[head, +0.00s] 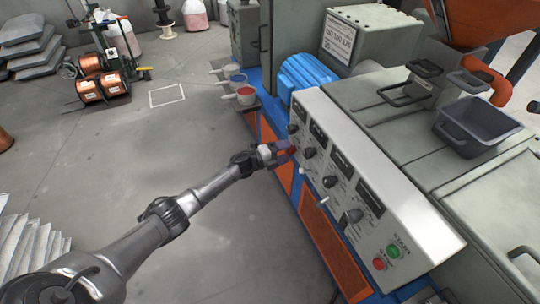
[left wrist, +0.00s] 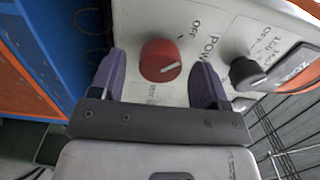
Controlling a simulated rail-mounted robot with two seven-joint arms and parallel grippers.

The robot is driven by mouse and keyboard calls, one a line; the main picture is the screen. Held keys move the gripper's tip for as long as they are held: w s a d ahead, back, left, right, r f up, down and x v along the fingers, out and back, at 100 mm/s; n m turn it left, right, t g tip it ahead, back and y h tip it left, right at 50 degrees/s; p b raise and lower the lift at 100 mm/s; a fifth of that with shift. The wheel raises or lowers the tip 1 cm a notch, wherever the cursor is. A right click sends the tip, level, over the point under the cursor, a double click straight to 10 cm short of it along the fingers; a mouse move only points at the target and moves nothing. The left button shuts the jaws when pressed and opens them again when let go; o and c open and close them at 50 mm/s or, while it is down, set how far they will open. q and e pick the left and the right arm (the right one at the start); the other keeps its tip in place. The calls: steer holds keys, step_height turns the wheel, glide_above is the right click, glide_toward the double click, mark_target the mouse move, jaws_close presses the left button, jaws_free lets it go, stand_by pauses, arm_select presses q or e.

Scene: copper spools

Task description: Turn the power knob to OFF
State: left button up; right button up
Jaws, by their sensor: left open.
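The power knob (left wrist: 160,60) is round and red, on the pale panel face in the left wrist view. Its white pointer line points right and slightly up in that view, not at the printed OFF label (left wrist: 195,25), which is to its upper right. My left gripper (left wrist: 158,62) is open, with one dark purple finger on each side of the knob. I see gaps between fingers and knob; contact is not clear. In the head view my left gripper (head: 280,153) reaches the left face of the control panel (head: 375,190) and partly covers the knob. My right gripper is not in view.
A black knob (left wrist: 249,71) sits to the right of the red one. The panel also has several dark knobs, displays, a green button (head: 393,251) and a red button (head: 379,264). A blue motor (head: 303,75) stands behind.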

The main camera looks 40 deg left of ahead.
arm_select(q)
steer(key=p+v, duration=0.3)
steer(key=v, duration=1)
steer(key=shift+s+p, duration=0.15)
steer(key=shift+p, duration=0.25)
